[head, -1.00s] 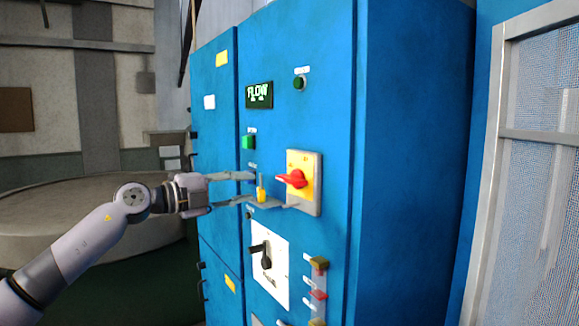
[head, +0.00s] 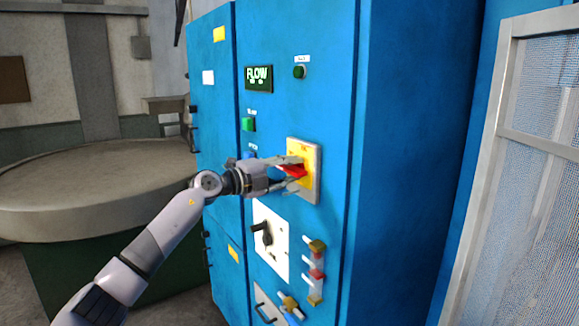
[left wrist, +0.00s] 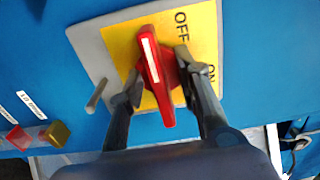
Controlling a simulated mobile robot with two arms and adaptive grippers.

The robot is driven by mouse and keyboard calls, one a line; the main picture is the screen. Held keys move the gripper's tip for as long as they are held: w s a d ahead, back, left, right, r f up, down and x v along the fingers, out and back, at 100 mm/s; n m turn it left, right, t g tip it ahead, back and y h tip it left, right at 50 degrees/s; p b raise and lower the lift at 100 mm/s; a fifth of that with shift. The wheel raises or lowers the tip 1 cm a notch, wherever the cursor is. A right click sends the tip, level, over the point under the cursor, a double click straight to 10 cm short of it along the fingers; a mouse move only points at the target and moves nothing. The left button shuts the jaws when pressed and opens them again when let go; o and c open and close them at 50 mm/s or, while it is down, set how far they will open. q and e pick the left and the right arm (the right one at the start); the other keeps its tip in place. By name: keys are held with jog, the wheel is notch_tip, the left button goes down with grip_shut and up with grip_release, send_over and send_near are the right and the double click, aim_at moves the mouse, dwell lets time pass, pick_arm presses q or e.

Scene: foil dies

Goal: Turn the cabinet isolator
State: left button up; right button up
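The cabinet isolator is a red handle (head: 292,171) on a yellow plate (head: 303,158) with a grey surround, on the blue cabinet front. In the left wrist view the red handle (left wrist: 157,80) has a white stripe and runs roughly top to bottom of the picture. The yellow plate (left wrist: 122,45) has OFF and ON lettering to its right. My left gripper (head: 291,170) is at the handle, fingers apart. In the left wrist view its fingertips (left wrist: 159,76) straddle the handle; I cannot tell whether both touch it. My right gripper is not in view.
A mesh panel (head: 530,180) stands at right. A round table-like block (head: 90,185) is at left.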

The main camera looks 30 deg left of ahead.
pick_arm(q)
jog(key=shift+c, duration=0.3)
grip_shut()
dwell(0.3)
